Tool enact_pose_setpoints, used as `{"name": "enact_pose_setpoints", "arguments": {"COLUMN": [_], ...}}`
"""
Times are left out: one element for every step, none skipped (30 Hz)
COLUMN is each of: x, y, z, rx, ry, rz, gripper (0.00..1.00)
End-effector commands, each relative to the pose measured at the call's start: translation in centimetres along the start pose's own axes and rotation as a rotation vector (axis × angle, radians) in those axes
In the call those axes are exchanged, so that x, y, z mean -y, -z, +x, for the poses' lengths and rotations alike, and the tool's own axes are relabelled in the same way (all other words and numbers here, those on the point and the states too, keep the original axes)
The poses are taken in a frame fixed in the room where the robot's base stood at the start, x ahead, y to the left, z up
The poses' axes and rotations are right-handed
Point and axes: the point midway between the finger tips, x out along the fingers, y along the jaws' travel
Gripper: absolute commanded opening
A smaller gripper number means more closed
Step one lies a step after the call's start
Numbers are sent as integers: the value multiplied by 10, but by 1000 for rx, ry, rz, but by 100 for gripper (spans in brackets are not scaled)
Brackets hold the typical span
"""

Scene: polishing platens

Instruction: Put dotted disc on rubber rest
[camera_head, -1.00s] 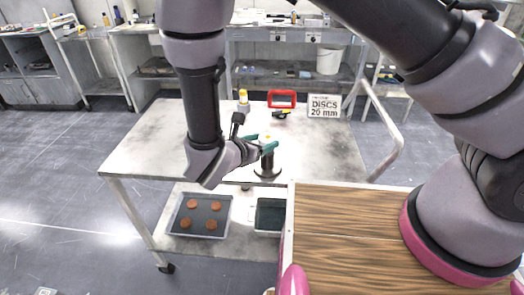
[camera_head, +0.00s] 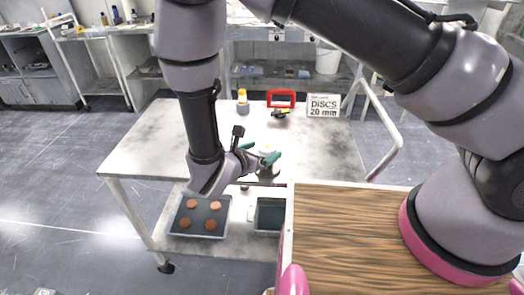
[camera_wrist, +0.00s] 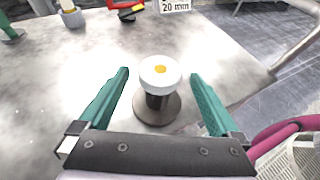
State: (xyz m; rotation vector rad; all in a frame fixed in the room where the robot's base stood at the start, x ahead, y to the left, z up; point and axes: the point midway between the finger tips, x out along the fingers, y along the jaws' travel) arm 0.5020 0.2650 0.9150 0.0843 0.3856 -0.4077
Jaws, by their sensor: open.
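A white round disc with a yellow-orange dot (camera_wrist: 160,72) sits on top of a short dark post with a wide round base (camera_wrist: 157,110), on the grey table. My gripper (camera_wrist: 160,85) is open, its two green fingers apart on the left and right of the disc, neither seen touching it. In the head view my gripper (camera_head: 262,153) is over the right part of the table and partly hides the disc and post. I cannot tell whether this post is the rubber rest; no other rest is clearly seen.
A yellow-topped bottle (camera_head: 243,97), a red frame (camera_head: 281,98) and a "DISCS 20 mm" sign (camera_head: 323,105) stand at the table's back. A tray (camera_head: 183,231) of several brown discs and a dark bin (camera_head: 270,217) are on the lower shelf.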

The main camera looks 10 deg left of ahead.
Motion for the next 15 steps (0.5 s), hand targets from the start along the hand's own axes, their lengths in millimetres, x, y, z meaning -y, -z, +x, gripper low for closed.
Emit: {"name": "enact_pose_setpoints", "arguments": {"x": [0, 0, -1, -1, -1, -1, -1, -1, -1, -1, -1, -1, -1, -1, -1], "y": [-2, -2, -2, -2, -2, -1, -2, -2, -2, -2, -2, -2, -2, -2, -2], "z": [-1, -3, -8, -12, -17, -24, -30, -37, -46, -52, -59, -68, -75, -81, -88], "rx": [0, 0, 0, -1, -1, -2, -2, -2, -2, -1, -1, -2, -2, -2, -2], "ry": [0, -1, -3, -3, -4, -5, -5, -5, -5, -5, -4, -5, -5, -4, -5], "rz": [1, 1, 0, 1, 1, 1, 0, 1, 2, 1, 2, 2, 2, 3, 2], "gripper": [98, 98, 98, 98, 98, 98, 98, 98, 98, 98, 98, 98, 98, 98, 98]}}
